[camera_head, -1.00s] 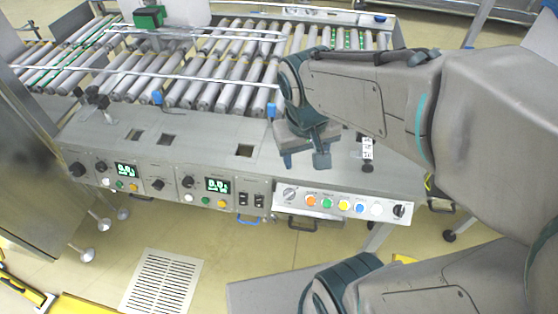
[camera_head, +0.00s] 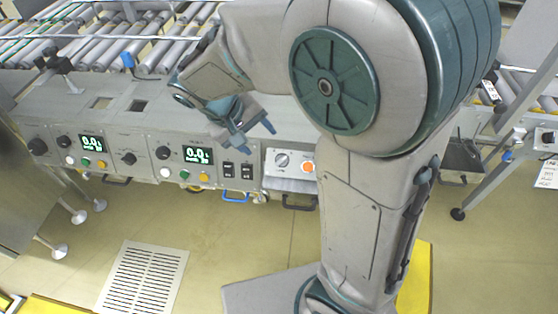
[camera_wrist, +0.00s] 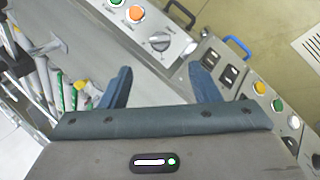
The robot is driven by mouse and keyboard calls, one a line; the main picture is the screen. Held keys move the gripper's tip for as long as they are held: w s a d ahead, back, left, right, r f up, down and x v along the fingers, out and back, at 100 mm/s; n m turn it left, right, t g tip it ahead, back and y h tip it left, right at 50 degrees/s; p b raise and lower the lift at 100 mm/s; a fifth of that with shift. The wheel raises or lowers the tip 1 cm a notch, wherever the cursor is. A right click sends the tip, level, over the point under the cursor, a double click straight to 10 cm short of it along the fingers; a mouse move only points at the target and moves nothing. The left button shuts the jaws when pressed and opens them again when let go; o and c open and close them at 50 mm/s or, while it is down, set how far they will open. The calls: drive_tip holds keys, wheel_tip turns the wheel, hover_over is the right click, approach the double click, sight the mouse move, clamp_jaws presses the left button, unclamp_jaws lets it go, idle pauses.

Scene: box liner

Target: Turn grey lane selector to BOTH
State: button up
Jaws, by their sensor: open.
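The grey lane selector (camera_head: 282,160) is a round knob at the left end of the white control panel, beside an orange button. It also shows in the wrist view (camera_wrist: 160,41), with tiny marks around it that I cannot read, so its setting is unclear. My gripper (camera_head: 256,134) is open and empty, above and a little left of the selector in the head view. In the wrist view my two blue fingers (camera_wrist: 160,78) are spread apart. The selector appears beyond the fingertips, not between them, and apart from both.
Two black rocker switches (camera_head: 237,170) sit just left of the white panel, with a blue handle (camera_head: 236,196) below. An orange button (camera_head: 308,167) is right of the selector. My arm hides the rest of the panel in the head view. Rollers (camera_head: 120,50) lie behind.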

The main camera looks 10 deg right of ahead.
sight(281, 160)
drive_tip(key=b+x, duration=0.3)
drive_tip(key=x, duration=0.9)
drive_tip(key=shift+d+f+b, duration=0.1)
drive_tip(key=shift+f+b, duration=0.05)
drive_tip(key=shift+b, duration=0.25)
